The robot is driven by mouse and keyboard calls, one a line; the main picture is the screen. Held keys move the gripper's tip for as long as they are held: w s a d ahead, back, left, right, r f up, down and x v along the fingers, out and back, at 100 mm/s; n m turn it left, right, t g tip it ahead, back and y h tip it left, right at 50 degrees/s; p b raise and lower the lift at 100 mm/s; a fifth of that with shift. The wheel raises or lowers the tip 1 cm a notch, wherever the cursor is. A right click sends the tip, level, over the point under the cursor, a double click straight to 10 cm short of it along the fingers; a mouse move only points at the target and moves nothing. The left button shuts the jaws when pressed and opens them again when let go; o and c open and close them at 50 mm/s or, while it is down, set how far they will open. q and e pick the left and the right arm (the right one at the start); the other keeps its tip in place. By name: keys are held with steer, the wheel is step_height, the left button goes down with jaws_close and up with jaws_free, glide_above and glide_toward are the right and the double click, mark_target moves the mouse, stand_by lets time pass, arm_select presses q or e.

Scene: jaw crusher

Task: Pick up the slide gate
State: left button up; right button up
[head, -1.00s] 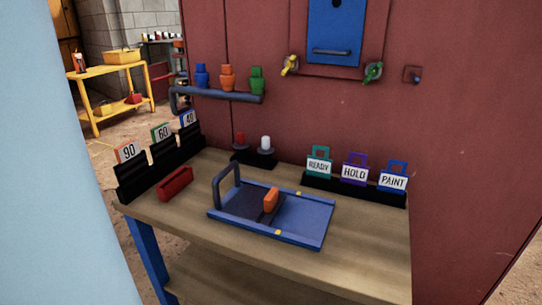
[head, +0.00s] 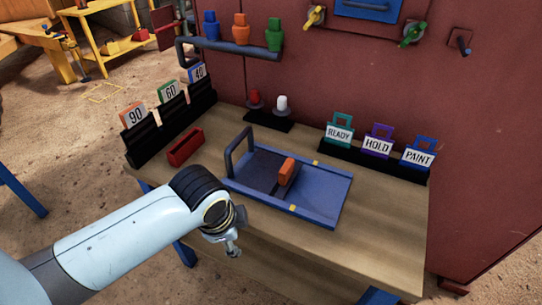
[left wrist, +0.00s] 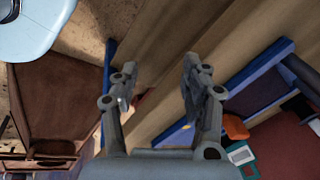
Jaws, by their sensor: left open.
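The slide gate appears to be the dark flat plate (head: 262,168) with an upright orange grip (head: 286,172), lying in a blue frame (head: 325,200) on the wooden table. A dark arched bar stands at the frame's left end. The orange grip also shows in the left wrist view (left wrist: 236,127), to the right of the fingers. My left gripper (head: 233,247) is over the table's front edge, in front of the frame and apart from it. In the left wrist view its two fingers (left wrist: 158,78) are spread with nothing between them. My right gripper is not in view.
A red tray (head: 185,147) lies left of the frame. Black racks hold number cards at the left and READY, HOLD and PAINT tags (head: 378,145) at the right. Red and white pegs (head: 282,104) stand behind. A red wall closes the back. The table's front right is clear.

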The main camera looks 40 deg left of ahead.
mark_target(286, 166)
arm_select(q)
steer(key=w+r+m, duration=0.2)
steer(key=w+m, duration=0.1)
steer(key=m, duration=0.2)
steer(key=w+r+m+p, duration=0.1)
steer(key=w+r+m, duration=0.1)
steer(key=w+m, duration=0.2)
steer(key=w+r+m+p, duration=0.1)
steer(key=w+r+m, duration=0.2)
steer(key=m, duration=0.2)
steer(key=shift+w+a+r+m+t, duration=0.1)
steer(key=shift+w+a+m+t, duration=0.25)
steer(key=shift+w+m+t, duration=0.05)
steer(key=w+r+m+p, duration=0.1)
steer(key=w+r+m, duration=0.45)
steer(key=m, duration=0.45)
steer(key=x, duration=0.4)
steer(key=b+x, duration=0.1)
steer(key=x, duration=0.1)
steer(key=shift+w+a, duration=0.25)
steer(key=shift+a, duration=0.1)
steer(key=b+x, duration=0.1)
steer(key=x, duration=0.4)
steer(key=shift+w+f, duration=0.1)
steer(key=shift+f, duration=0.05)
steer(key=shift+t, duration=0.3)
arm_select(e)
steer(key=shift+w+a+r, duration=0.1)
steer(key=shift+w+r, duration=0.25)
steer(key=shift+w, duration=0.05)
